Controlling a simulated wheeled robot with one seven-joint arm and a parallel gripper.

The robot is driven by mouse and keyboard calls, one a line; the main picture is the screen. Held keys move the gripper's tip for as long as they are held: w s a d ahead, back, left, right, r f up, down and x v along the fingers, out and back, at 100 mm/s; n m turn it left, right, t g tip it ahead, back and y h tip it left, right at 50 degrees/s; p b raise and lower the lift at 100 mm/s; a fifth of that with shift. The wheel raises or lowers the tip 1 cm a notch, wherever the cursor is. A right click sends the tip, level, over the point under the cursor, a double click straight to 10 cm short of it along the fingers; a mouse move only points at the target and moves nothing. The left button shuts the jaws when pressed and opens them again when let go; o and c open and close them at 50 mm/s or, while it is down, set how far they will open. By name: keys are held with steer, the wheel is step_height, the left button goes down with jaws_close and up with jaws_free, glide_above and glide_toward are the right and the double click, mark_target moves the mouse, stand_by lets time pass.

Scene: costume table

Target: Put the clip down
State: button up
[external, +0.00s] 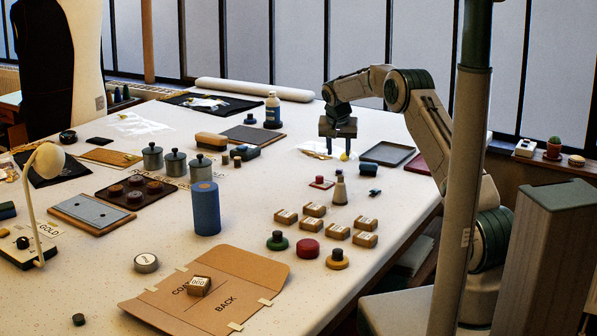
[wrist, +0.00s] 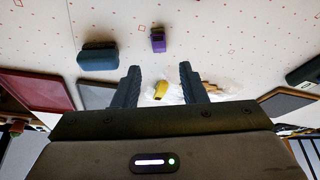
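My gripper (external: 338,150) points down over the far right part of the table. In the wrist view its two dark fingers (wrist: 158,85) are apart, with nothing pinched between them. A small yellow piece (wrist: 162,90), perhaps the clip, shows in the gap between the fingers, touching neither in that view. It appears to rest on a crumpled clear or white sheet (wrist: 148,97). In the external view the yellow piece (external: 344,156) is just below the fingertips. A small purple piece (wrist: 158,40), which could also be a clip, lies on the white table beyond the fingers.
A grey tray (external: 387,153) and a dark red tray (wrist: 35,90) lie beside my gripper. A dark blue block (external: 368,170) is close by. A pale bottle-shaped piece (external: 339,188) and several labelled boxes (external: 314,209) stand nearer the external camera.

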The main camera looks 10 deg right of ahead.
steer(key=s+d+r+n, duration=0.1)
steer(key=s+d+r, duration=0.2)
steer(key=s+r, duration=0.95)
steer(key=s+d+r+n, duration=0.1)
steer(key=s+r, duration=0.1)
steer(key=s, duration=0.4)
steer(key=s+d+r, duration=0.2)
steer(key=s, duration=0.5)
steer(key=s+d+f+n+y, duration=0.1)
steer(key=s+f, duration=0.2)
steer(key=s, duration=0.9)
steer(key=s+d+f+n, duration=0.1)
steer(key=s+f, duration=0.2)
steer(key=s, duration=0.9)
steer(key=shift+g+y+b, duration=0.35)
steer(key=shift+g+y, duration=0.05)
